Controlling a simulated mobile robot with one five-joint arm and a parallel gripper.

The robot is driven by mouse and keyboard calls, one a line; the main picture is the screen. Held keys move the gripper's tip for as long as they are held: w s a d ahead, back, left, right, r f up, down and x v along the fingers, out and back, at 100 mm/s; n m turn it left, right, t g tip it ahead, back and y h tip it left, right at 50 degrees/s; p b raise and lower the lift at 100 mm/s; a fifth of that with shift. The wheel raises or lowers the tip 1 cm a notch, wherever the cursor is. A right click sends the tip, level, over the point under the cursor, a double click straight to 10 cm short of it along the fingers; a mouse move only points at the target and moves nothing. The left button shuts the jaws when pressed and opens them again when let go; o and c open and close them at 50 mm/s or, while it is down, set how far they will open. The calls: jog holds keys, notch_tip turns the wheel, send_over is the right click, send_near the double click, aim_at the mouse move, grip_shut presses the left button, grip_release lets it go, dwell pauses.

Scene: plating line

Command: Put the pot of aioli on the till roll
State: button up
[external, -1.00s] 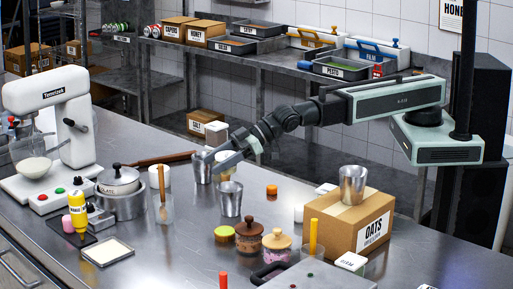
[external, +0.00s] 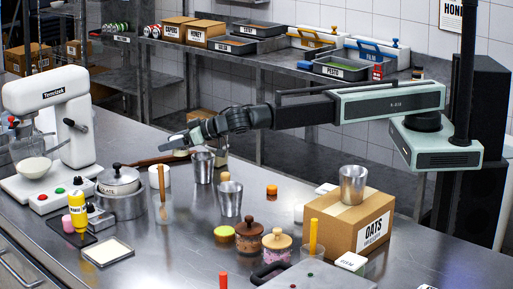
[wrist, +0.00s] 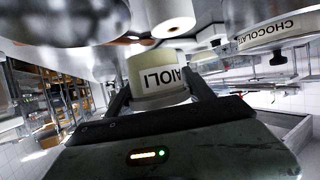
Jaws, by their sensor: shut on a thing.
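The pot of aioli (wrist: 158,78) is a pale pot with a dark-lettered label, upside down in the wrist view, between my two fingers. My gripper (external: 178,141) is shut on it, raised above the back of the steel counter. In the external view only a small pale part of the pot (external: 181,153) shows under the fingers. The till roll seems to be the short white cylinder (external: 160,176) on the counter, below and left of my gripper. A white roll with a centre hole (wrist: 171,22) shows beyond the pot in the wrist view. The pot and roll appear apart.
A pan with a long wooden handle (external: 118,182) stands left, its handle running under my gripper. Metal cups (external: 202,168) stand to the right. A glass with a wooden stick (external: 163,205) is in front of the roll. A mixer (external: 60,120) stands far left.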

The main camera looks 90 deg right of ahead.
send_over(151, 167)
jog(key=shift+f, duration=0.3)
notch_tip(151, 167, down, 4)
jog(key=b, duration=0.4)
jog(key=shift+w, duration=0.1)
jog(key=shift+r, duration=0.25)
jog(key=o, duration=1.4)
jog(key=p+v, duration=0.4)
jog(key=v, duration=0.8)
jog(key=shift+p, duration=0.3)
